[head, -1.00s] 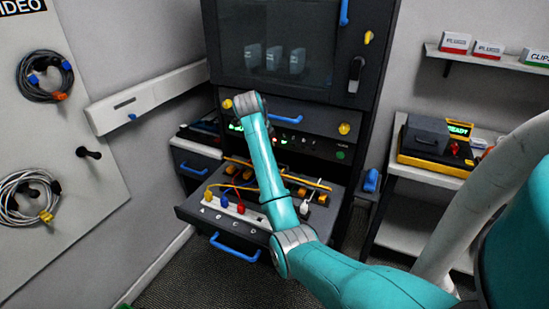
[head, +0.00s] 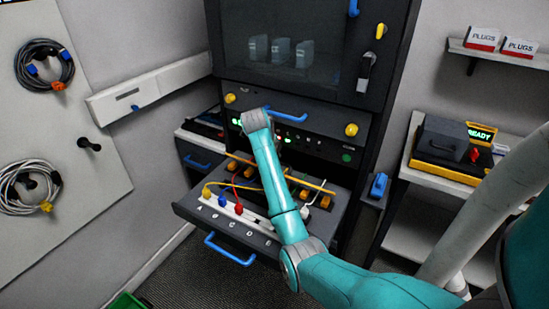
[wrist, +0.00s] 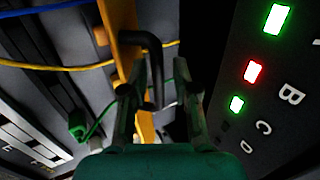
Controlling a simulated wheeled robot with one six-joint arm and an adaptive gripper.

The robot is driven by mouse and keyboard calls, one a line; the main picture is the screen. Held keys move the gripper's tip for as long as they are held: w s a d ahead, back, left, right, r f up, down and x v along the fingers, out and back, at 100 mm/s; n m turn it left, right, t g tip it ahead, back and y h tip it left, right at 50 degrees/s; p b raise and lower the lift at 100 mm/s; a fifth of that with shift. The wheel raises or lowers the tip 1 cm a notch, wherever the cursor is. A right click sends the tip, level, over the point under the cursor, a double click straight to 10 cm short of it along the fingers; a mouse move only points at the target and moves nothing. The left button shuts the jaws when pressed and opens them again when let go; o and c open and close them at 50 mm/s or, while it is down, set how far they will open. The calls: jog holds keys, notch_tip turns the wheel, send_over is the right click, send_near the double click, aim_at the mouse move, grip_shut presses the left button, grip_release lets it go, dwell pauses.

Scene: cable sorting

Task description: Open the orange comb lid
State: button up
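The orange comb lid (head: 314,184) is a long thin bar lying across the cables in the pulled-out drawer (head: 185,211); my arm covers its middle. In the wrist view the lid (wrist: 122,22) runs down the picture, with a black bent handle (wrist: 152,42) on it. My gripper (wrist: 160,85) is open, with a finger on each side of the handle's lower leg. A gap shows between the handle and the right finger; whether the left finger touches it I cannot tell. In the head view my fingers are hidden behind my wrist.
Yellow, red and other cables plug into a white lettered strip (head: 228,210) at the drawer front. A yellow cable (wrist: 60,67) crosses near the lid. A panel with lit indicators (wrist: 255,95) stands close on the gripper's right. A green container (head: 127,304) is at the lower left.

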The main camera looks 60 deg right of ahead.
grip_shut()
jog(key=shift+d+y, duration=0.35)
jog(key=shift+y, duration=0.05)
jog(key=shift+d+y, duration=0.2)
jog(key=shift+y, duration=0.2)
jog(key=shift+o, duration=2.1)
grip_release()
jog(key=shift+w+a, duration=0.1)
jog(key=shift+a, duration=0.05)
